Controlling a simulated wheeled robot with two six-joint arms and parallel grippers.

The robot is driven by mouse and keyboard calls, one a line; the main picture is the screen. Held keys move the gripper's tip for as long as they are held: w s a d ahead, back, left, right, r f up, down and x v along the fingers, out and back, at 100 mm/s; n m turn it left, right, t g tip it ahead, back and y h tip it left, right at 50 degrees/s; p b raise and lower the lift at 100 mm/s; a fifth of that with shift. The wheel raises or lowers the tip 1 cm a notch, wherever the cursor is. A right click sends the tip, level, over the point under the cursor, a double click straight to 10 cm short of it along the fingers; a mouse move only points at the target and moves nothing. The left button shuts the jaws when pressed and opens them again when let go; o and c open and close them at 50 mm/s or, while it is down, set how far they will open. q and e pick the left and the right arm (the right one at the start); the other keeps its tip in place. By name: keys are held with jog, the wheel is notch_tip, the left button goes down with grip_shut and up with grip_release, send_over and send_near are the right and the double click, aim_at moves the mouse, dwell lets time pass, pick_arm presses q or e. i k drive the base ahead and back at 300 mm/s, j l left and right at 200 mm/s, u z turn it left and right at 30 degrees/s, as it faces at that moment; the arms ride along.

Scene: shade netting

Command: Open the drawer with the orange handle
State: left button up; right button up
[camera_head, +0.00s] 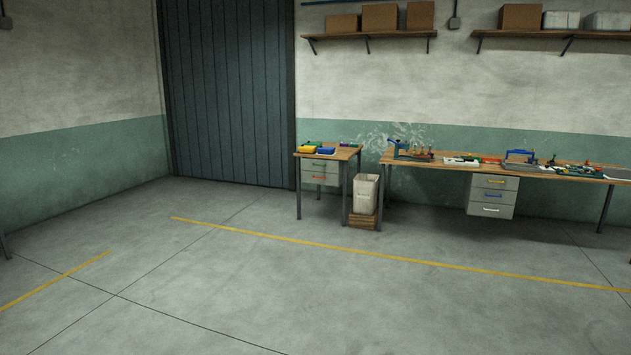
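A small workbench stands against the back wall, with a grey drawer unit (333,171) under its top. The lower drawer (311,182) of this unit has a small orange or reddish handle (319,178). The drawer above it has a greenish-grey handle (320,166). Both drawers look shut. They are far off and small in the camera_head view. Neither of my grippers is in view.
A longer workbench (440,167) at right has a drawer unit (507,196) with yellow, blue and white handles. A pale bin (365,193) on a wooden crate (361,221) stands between the benches. The wide floor (230,290) before them is clear.

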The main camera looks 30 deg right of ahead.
aim_at(308, 176)
jog(key=i+l+z, duration=0.55)
jog(key=i, duration=0.5)
jog(key=i+l+z, duration=0.3)
jog(key=i, duration=0.25)
jog(key=i+z, duration=0.3)
jog(key=i, duration=0.25)
jog(key=i+l, duration=0.1)
jog(key=i, duration=5.45)
jog(key=i+u, duration=0.25)
jog(key=i, duration=0.8)
jog(key=l, duration=0.1)
